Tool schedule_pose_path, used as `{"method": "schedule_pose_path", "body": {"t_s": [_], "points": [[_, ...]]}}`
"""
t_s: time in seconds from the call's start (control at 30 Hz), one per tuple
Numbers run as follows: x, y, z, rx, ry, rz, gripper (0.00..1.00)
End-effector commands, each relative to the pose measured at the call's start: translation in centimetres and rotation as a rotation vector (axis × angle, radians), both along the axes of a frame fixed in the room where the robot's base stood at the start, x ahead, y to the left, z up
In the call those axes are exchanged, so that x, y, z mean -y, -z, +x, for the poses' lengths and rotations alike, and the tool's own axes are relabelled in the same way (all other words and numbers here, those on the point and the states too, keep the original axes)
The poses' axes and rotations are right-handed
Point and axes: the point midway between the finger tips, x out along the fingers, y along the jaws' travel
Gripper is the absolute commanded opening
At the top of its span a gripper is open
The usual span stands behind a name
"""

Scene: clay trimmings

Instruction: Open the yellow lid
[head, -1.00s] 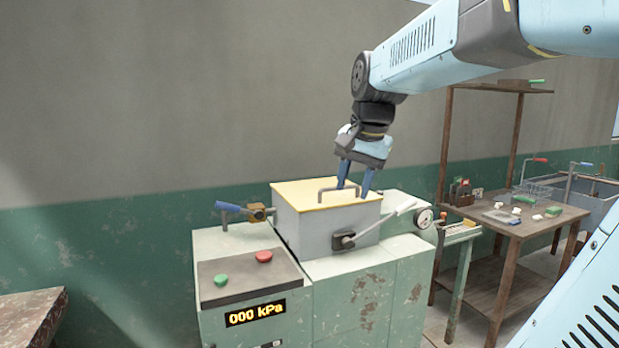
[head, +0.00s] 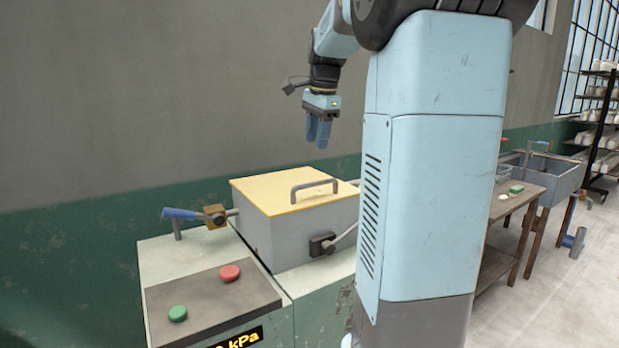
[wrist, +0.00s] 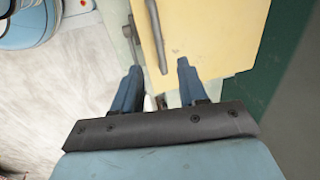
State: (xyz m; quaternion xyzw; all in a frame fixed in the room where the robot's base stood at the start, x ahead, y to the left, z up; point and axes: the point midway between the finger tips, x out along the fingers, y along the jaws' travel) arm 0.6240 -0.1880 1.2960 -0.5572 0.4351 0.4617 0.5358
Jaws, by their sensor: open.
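The yellow lid (head: 290,190) lies flat and closed on top of a grey box (head: 305,235) on a pale green machine. A grey bar handle (head: 314,186) stands on the lid. My gripper (head: 319,138) hangs above and behind the lid, fingers pointing down, apart from the handle. In the wrist view my gripper (wrist: 157,72) is open with nothing between its fingers. The yellow lid (wrist: 205,35) and its handle (wrist: 155,35) lie beyond the fingertips there.
A blue-handled lever (head: 180,213) sits left of the box, and a clamp block (head: 322,244) is on its front. Green (head: 178,313) and red (head: 230,272) buttons are on the front panel. My arm hides the machine's right side. A wooden table (head: 515,200) stands to the right.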

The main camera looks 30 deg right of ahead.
Motion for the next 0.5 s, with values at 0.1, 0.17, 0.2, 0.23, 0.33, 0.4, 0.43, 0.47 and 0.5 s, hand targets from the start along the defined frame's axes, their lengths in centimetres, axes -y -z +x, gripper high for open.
{"method": "schedule_pose_path", "body": {"t_s": [0.1,0.17,0.2,0.23,0.33,0.4,0.43,0.47,0.5], "points": [[0.6,2.1,0.1,-0.004,0.011,0.001,0.42],[0.8,3.1,0.3,-0.005,0.013,0.001,0.42],[0.8,3.9,0.4,-0.004,0.015,0.001,0.42],[0.9,4.4,0.5,-0.005,0.016,0.001,0.42],[1.0,6.1,0.8,-0.005,0.017,0.000,0.42],[1.0,7.3,1.0,-0.004,0.018,0.000,0.42],[1.0,7.8,1.1,-0.004,0.018,0.000,0.42],[1.0,8.3,1.2,-0.004,0.019,0.001,0.42],[1.0,8.8,1.3,-0.004,0.019,0.001,0.42]]}}
